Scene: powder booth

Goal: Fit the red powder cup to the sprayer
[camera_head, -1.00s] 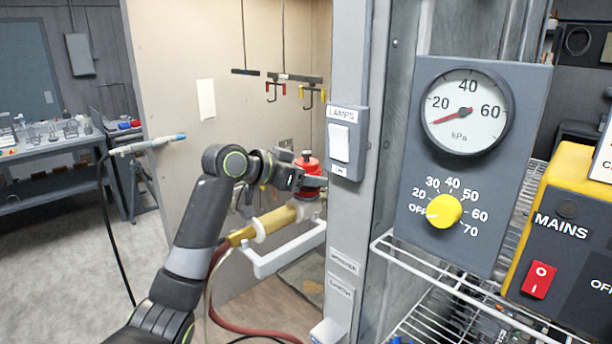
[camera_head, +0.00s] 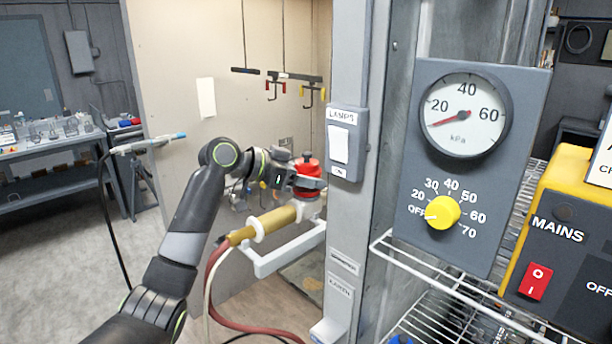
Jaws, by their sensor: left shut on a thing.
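The red powder cup (camera_head: 307,165) is just left of the grey post, with my left gripper (camera_head: 308,182) around it. The gripper is shut on the cup and partly hides it. The sprayer (camera_head: 275,222), with a tan body and a white collar, lies on a white bracket (camera_head: 290,250) right below the cup. The cup is above the sprayer's right end; I cannot tell whether it is seated there. My right gripper is not in view.
The grey post with the lamps switch (camera_head: 339,140) stands close to the right of the cup. A gauge panel (camera_head: 470,160), wire shelf (camera_head: 440,280) and yellow mains box (camera_head: 575,235) fill the right. Red and white hoses (camera_head: 215,290) hang below the sprayer. Hooks (camera_head: 290,85) hang behind.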

